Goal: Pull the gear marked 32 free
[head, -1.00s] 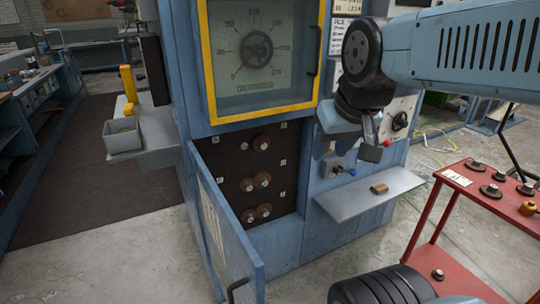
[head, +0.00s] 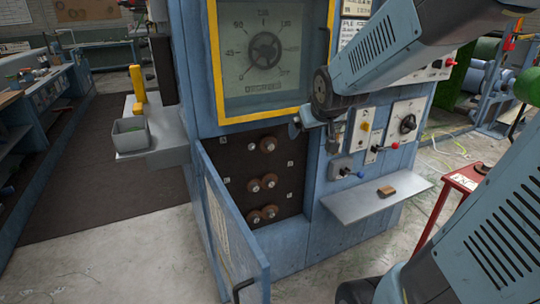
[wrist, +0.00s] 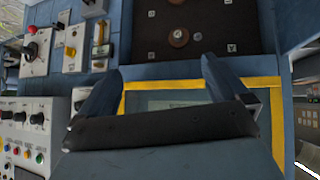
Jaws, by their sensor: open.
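Several brown gears (head: 268,182) with pale hubs sit in three rows on a dark panel in the open lower bay of the blue machine. Their markings are too small to read, so I cannot tell which is 32. Two gears show in the wrist view, one whole (wrist: 178,38) and one cut by the top edge. My gripper (head: 312,132) is in front of the machine, to the upper right of the gears and apart from them. In the wrist view its two fingers (wrist: 160,84) are spread with nothing between them.
The bay's hinged door (head: 232,235) stands open at lower left. A yellow-framed dial window (head: 265,52) is above the bay. Switches and a grey shelf (head: 375,203) with a small brown block (head: 386,191) are to the right. A red cart (head: 462,178) stands farther right.

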